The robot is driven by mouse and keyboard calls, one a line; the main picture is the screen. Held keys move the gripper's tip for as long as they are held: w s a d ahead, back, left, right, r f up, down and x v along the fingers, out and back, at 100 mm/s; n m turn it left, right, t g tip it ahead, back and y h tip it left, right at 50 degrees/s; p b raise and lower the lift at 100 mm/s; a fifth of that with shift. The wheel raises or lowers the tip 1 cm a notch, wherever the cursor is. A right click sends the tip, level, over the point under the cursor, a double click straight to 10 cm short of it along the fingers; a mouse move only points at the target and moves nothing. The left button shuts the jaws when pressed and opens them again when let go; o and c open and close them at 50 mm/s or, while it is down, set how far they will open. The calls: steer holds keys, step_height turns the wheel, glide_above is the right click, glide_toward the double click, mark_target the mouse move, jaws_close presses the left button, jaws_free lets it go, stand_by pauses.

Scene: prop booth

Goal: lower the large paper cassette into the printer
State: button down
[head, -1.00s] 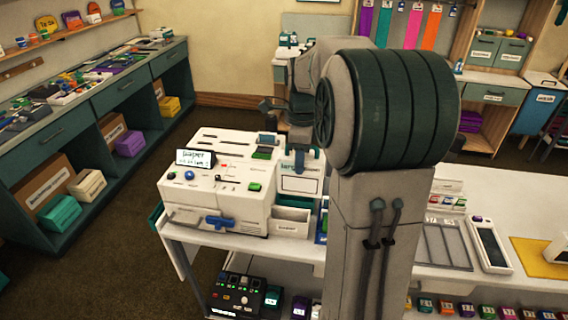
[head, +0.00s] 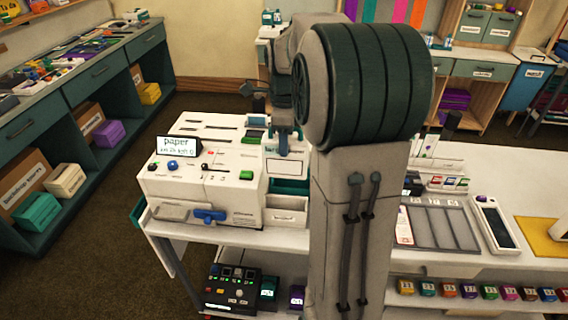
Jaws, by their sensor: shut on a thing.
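The printer (head: 225,180) is a broad white machine on the white counter, left of my arm. Its small screen (head: 177,147) reads "paper" on the top line. My gripper (head: 289,137) is over the printer's right end, partly hidden by my own arm. It is shut on the large paper cassette (head: 286,168), a pale box with a dark-edged white panel facing me. The cassette looks upright. A teal part (head: 290,187) shows just below it, above a white labelled bin (head: 285,214). I cannot tell whether the cassette's lower edge is inside the printer.
My arm hides the counter right of the printer. A grey sectioned tray (head: 440,228), a dark-screened device (head: 495,228) and a yellow mat (head: 545,245) lie further right. A black control box (head: 236,288) stands on the shelf below. Floor is free at left.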

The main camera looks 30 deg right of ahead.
mark_target(284, 172)
steer(key=shift+f+b, duration=2.3)
steer(key=shift+f, duration=0.4)
steer(key=shift+s+f+b, duration=0.1)
steer(key=shift+f+b, duration=0.25)
steer(key=shift+f, duration=0.1)
steer(key=shift+f+b, duration=1.5)
steer(key=shift+f, duration=0.4)
steer(key=shift+a+f, duration=0.15)
steer(key=shift+f, duration=0.1)
step_height(284, 172, down, 7)
steer(key=b, duration=0.5)
steer(key=shift+f, duration=0.15)
steer(key=c, duration=0.8)
jaws_free()
steer(key=shift+c, duration=0.2)
